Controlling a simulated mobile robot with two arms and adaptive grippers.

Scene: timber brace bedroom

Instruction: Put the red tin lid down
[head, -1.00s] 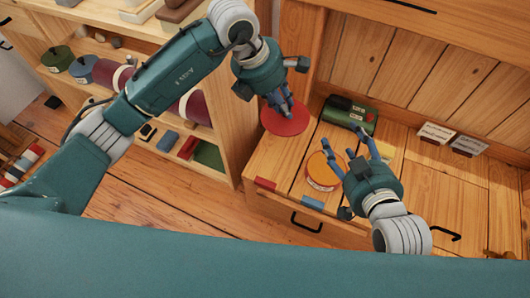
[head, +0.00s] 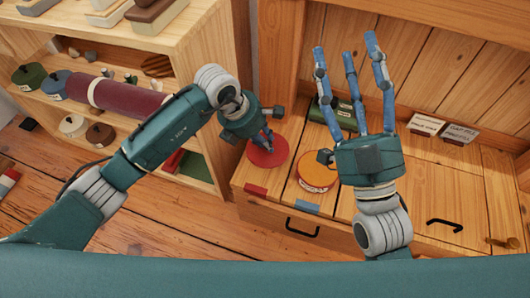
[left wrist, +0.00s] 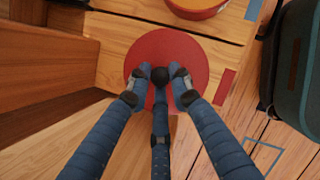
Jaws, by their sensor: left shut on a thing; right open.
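The red tin lid (head: 268,158) is a flat round disc with a dark knob (left wrist: 160,75), at the left end of the wooden worktop (head: 345,205). My left gripper (head: 267,138) is shut on the knob from above. In the left wrist view its three fingers close around the knob, and the red disc (left wrist: 165,45) spreads out beyond them. I cannot tell whether the lid touches the worktop or is just above it. My right gripper (head: 347,50) is open and empty, its fingers raised over the back of the worktop.
A round orange tin (head: 317,172) stands right of the lid, a green tin (head: 338,112) behind. Red (head: 255,190) and blue (head: 307,208) tabs mark the front edge. Two label cards (head: 426,124) stand back right. A shelf unit (head: 192,60) is at left.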

